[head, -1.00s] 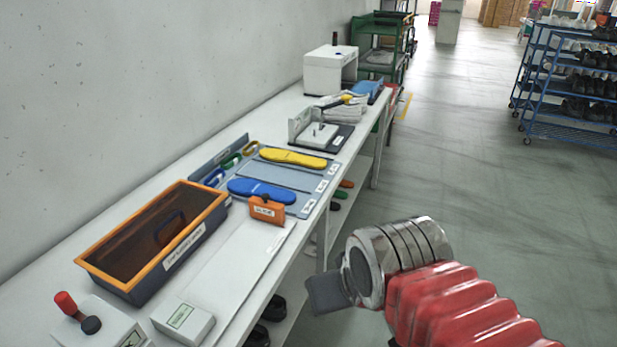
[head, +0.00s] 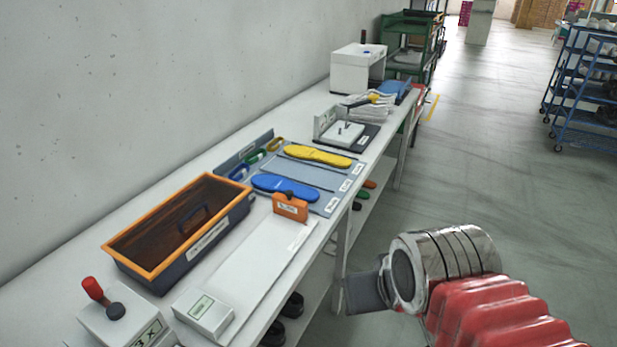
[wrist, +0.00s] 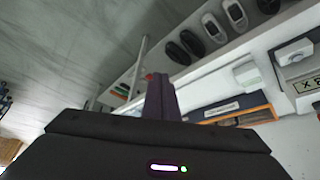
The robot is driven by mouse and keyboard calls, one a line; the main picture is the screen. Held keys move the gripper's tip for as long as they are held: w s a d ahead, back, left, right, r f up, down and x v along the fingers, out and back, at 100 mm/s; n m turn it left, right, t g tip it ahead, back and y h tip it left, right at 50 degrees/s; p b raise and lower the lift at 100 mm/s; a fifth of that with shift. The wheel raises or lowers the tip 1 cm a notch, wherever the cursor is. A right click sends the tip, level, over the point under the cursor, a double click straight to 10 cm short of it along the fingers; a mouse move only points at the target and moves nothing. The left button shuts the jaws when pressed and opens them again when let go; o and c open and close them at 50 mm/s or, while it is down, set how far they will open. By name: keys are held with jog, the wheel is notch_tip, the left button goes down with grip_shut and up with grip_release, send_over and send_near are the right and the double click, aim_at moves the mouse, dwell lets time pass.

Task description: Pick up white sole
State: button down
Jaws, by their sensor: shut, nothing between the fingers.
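I cannot make out a white sole for certain in either view. A blue sole (head: 284,187) and a yellow sole (head: 318,156) lie on a grey-blue mat (head: 338,183) on the bench, with a bare slot between them. My gripper (head: 364,294) is off the bench's right edge, over the aisle side, apart from everything. In the wrist view my gripper's fingers (wrist: 161,97) are together and empty. Beyond them the wrist view shows the lower shelf with dark shoes (wrist: 184,47) and pale-topped ones (wrist: 224,21).
The bench (head: 140,215) runs along the left wall. It carries an orange-rimmed bin (head: 125,262), an orange tagged block (head: 290,207), a white board (head: 250,265) and a red-knobbed box (head: 122,322). A blue shoe rack (head: 585,85) stands far right. The aisle floor is clear.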

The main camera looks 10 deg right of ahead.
jog(key=c, duration=2.5)
grip_release()
jog(key=shift+c, duration=0.2)
jog(key=o, duration=0.7)
jog(key=shift+o, duration=0.4)
jog(key=shift+w, duration=0.1)
